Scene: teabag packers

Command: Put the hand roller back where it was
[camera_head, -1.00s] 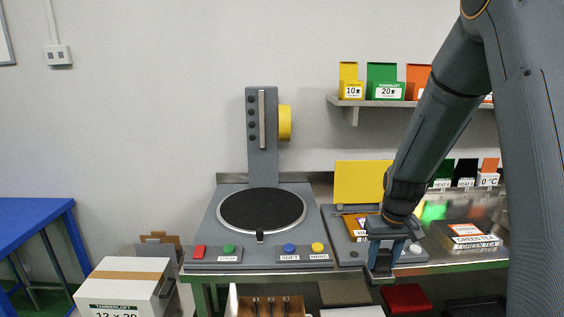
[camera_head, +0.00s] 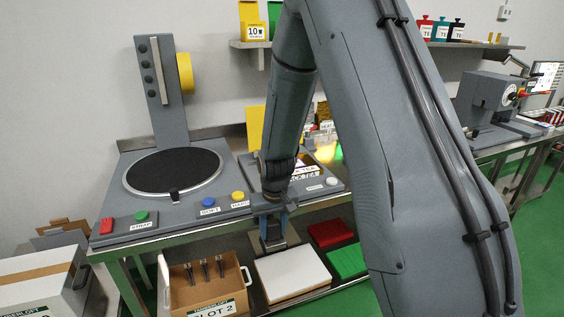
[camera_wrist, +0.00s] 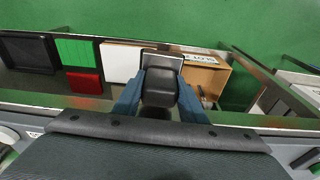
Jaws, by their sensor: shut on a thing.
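My gripper (camera_head: 271,207) points down just in front of the bench's front edge, above the lower shelf. It is shut on a dark grey, blocky thing that I take to be the hand roller (camera_wrist: 160,88). In the wrist view the roller sits between my two blue-grey fingers, with a flat pale-edged part at its far end. In the head view the roller (camera_head: 272,236) hangs below the bench top. My arm and gripper hide part of it.
The bench (camera_head: 150,231) carries a wrapping machine with a black disc (camera_head: 172,172) and coloured buttons. Below are a cardboard box marked SLOT 2 (camera_head: 222,305) with several dark-handled items, a white slab (camera_head: 292,272), and red (camera_head: 330,233) and green (camera_head: 347,261) slabs.

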